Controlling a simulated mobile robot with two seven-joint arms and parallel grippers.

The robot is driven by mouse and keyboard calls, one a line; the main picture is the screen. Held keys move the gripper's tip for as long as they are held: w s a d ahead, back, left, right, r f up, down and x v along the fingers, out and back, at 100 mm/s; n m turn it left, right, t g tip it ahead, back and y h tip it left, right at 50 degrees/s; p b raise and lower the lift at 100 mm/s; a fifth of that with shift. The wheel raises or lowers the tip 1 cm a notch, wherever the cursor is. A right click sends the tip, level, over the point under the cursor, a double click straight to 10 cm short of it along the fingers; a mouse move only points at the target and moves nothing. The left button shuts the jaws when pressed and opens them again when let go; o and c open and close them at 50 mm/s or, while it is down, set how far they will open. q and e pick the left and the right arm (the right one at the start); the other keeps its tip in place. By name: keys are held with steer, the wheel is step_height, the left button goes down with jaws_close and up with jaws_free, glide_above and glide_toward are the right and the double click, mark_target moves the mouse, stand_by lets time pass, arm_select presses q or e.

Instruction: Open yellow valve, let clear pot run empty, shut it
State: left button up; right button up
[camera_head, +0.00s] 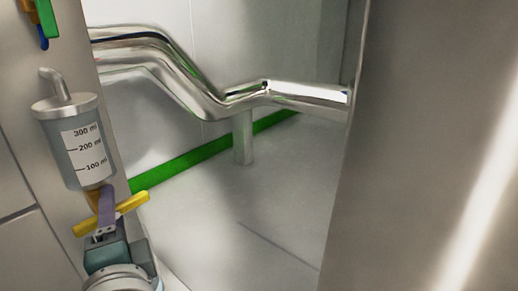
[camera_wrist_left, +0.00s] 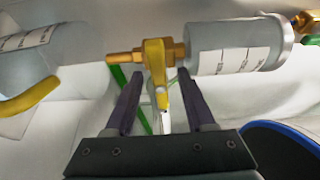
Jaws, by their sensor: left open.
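The clear pot (camera_head: 66,148), a see-through cylinder marked 100 to 300 ml with a metal lid and bent pipe, is at the left in the head view. It also shows at the upper right of the left wrist view (camera_wrist_left: 222,47). I cannot make out a liquid level. The yellow valve (camera_head: 132,204) is below the pot, its handle lying crosswise to the pot's axis. My left gripper (camera_head: 106,199) is at the valve. In the left wrist view its purple fingers are apart, with the yellow handle (camera_wrist_left: 154,62) between their tips. Contact is unclear. My right gripper is out of view.
Shiny bent pipes (camera_head: 180,77) cross behind the pot. A green strip (camera_head: 185,167) runs along the wall's foot. A broad panel (camera_head: 430,120) fills the right. Another marked cylinder or reflection (camera_wrist_left: 45,58) shows at the left of the wrist view.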

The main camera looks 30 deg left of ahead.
arm_select(q)
steer(key=p+v, duration=0.2)
steer(key=v, duration=0.7)
steer(key=shift+d, duration=0.2)
steer(key=s+a+r+n+g+h+p, duration=0.2)
steer(key=s+r+n+g+h+p, duration=0.1)
steer(key=r+p, duration=1.1)
steer(key=s+a+r+n+g+h+p, duration=0.2)
steer(key=r+n+g+p, duration=0.15)
steer(key=r+p, duration=1.1)
steer(key=w+d+r+m+t+h+p, duration=0.1)
steer(key=d+r+h+p, duration=0.35)
steer(key=r+p, duration=0.85)
steer(key=d+r+m+h+p, duration=0.1)
steer(key=d+r+h+p, duration=0.3)
steer(key=r+p, duration=0.9)
steer(key=w+d+r+m+t+h+p, duration=0.1)
steer(key=d+r+h+p, duration=0.3)
steer(key=r+p, duration=0.85)
step_height(320, 180, up, 34)
steer(key=d+y+p, duration=0.1)
steer(key=p, duration=3.3)
steer(key=shift+s+p, duration=0.2)
steer(key=shift+p, duration=0.1)
